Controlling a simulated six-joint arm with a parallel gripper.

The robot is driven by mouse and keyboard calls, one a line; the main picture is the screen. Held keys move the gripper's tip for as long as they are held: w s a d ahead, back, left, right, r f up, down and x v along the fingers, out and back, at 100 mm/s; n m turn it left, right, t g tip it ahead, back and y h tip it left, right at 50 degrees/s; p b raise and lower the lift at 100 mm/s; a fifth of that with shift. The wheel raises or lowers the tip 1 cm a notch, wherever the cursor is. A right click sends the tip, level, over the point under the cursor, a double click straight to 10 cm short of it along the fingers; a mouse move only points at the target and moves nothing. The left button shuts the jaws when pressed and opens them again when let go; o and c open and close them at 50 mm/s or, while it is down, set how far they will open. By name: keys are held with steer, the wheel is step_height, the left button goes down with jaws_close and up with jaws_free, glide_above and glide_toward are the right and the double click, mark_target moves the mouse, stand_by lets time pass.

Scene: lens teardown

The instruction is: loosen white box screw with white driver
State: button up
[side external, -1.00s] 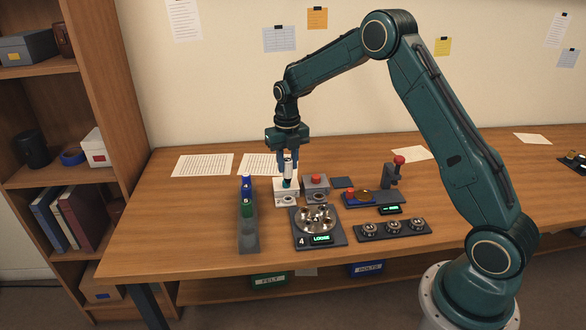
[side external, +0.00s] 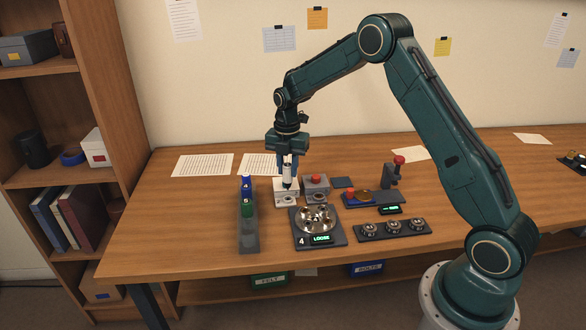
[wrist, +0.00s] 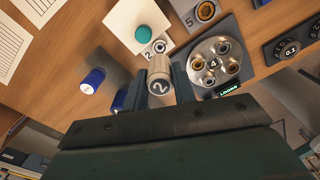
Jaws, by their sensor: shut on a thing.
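My gripper (side external: 287,162) is shut on the white driver (side external: 287,171), which hangs upright over the white box (side external: 281,187). In the wrist view the driver's round end (wrist: 158,88), marked 2, sits between the two fingers of my gripper (wrist: 160,68). The white box (wrist: 124,25) carries a teal button (wrist: 142,33) on top. A screw (wrist: 159,46) beside a 2 label shows at the box's near edge, just past the driver. The driver's tip is hidden in the wrist view, so I cannot tell whether it touches the screw.
A rack (side external: 249,238) holds blue and green drivers at the left. A grey box (side external: 316,187) with a red button stands close on the right.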

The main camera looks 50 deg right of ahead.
mark_target(287, 178)
steer(key=m, duration=0.3)
steer(key=f+m, duration=0.1)
steer(key=m, duration=0.4)
steer(key=f+m, duration=0.1)
steer(key=m, duration=0.2)
steer(key=shift+f, duration=0.3)
steer(key=shift+f, duration=0.75)
stand_by(2.0)
steer(key=shift+r+n, duration=0.1)
steer(key=shift+n, duration=1.5)
